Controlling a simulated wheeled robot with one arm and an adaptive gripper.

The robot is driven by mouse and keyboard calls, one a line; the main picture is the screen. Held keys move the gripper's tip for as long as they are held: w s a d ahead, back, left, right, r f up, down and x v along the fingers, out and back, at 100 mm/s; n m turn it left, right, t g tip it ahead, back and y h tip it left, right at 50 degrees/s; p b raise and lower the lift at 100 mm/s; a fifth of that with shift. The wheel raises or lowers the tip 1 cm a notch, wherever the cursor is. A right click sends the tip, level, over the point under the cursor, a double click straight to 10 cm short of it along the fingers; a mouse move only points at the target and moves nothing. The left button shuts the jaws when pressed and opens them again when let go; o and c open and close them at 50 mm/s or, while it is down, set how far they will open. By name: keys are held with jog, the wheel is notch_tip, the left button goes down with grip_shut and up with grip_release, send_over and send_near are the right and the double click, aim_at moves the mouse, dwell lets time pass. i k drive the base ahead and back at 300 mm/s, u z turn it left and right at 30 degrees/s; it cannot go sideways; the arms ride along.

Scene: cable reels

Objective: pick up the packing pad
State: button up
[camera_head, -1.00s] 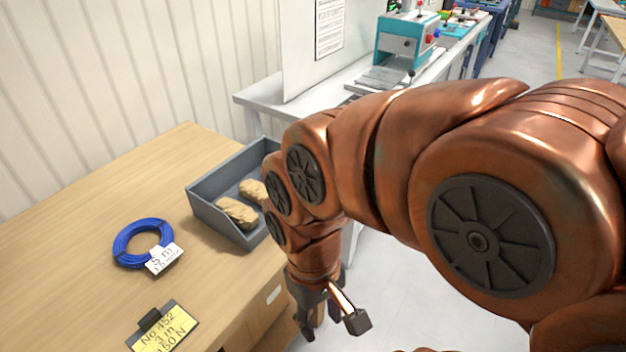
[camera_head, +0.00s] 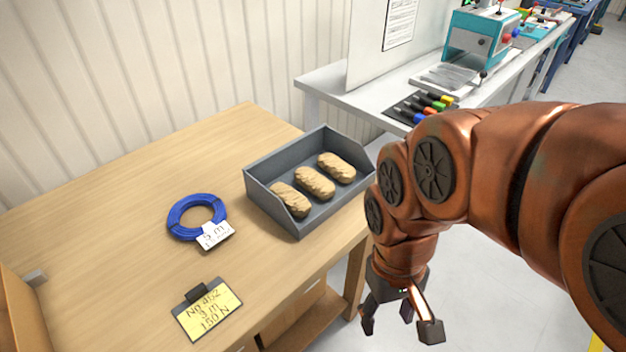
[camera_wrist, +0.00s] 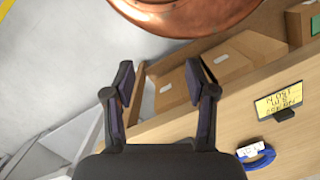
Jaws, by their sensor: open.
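Three tan, crinkled packing pads lie side by side in a grey open-fronted bin on the wooden table: a left pad (camera_head: 290,199), a middle pad (camera_head: 315,183) and a right pad (camera_head: 337,167). The grey bin (camera_head: 262,187) stands at the table's right edge. My gripper (camera_head: 404,325) hangs off the table's right side, lower right of the bin and apart from it. It is open and empty. In the wrist view my gripper (camera_wrist: 160,85) shows its two fingers spread wide; no pad shows there.
A blue cable coil (camera_head: 183,227) with a white tag and a yellow label card (camera_head: 209,311) lie on the table (camera_head: 110,215). Cardboard boxes (camera_wrist: 225,65) sit on a shelf below. A grey-white bench (camera_head: 335,83) with a teal machine (camera_head: 480,38) stands behind.

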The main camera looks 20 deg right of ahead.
aim_at(318, 185)
jog(key=u, duration=3.8)
jog(key=k, duration=2.5)
jog(key=u, duration=0.1)
